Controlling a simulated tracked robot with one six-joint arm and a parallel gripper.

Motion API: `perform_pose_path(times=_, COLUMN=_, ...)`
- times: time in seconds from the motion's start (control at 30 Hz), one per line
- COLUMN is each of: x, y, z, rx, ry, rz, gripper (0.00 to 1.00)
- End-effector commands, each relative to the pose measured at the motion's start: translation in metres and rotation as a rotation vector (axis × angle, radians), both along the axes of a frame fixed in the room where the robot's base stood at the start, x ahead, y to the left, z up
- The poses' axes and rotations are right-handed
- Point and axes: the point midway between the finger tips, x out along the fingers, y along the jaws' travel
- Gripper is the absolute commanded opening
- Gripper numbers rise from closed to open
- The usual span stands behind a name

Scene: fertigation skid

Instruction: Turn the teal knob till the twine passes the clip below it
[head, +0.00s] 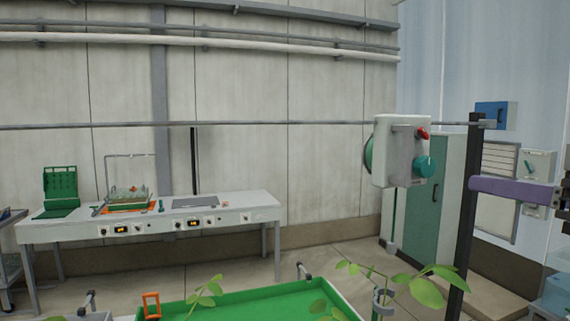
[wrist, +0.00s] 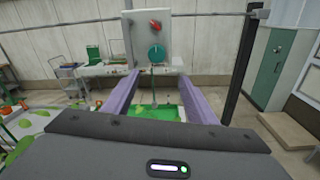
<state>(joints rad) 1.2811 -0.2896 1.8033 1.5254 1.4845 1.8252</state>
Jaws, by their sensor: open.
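The teal knob (head: 425,167) is on the right face of a pale box (head: 398,152) hung from a rail; it faces me in the wrist view (wrist: 156,52). Green twine (head: 394,215) hangs below the box and ends at a small grey piece (head: 391,247). A grey ring-shaped clip (head: 383,300) is around a plant stem lower down. The twine's end appears above the clip in the head view. My gripper (wrist: 160,73) is open and empty, its purple fingers apart. The knob appears between and beyond the fingertips, apart from them.
A red lever (head: 423,134) sits above the knob. A dark post (head: 468,225) stands beside my gripper. Leafy plants (head: 425,290) and a green tray (head: 250,300) are below. A workbench (head: 150,228) stands at the left wall, and a green cabinet (head: 420,195) is behind.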

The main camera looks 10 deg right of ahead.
Motion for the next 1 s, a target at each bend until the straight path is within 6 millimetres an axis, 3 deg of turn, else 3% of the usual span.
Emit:
perform_pose_path(times=0.13, x=-0.01, y=0.0, z=0.012, rx=0.039, ry=-0.033, rz=0.01, gripper=0.52)
perform_pose_path(times=0.57, x=-0.009, y=0.0, z=0.012, rx=0.039, ry=-0.033, rz=0.008, gripper=0.52)
perform_pose_path(times=1.0, x=0.025, y=0.007, z=0.012, rx=0.039, ry=-0.034, rz=0.009, gripper=0.52)
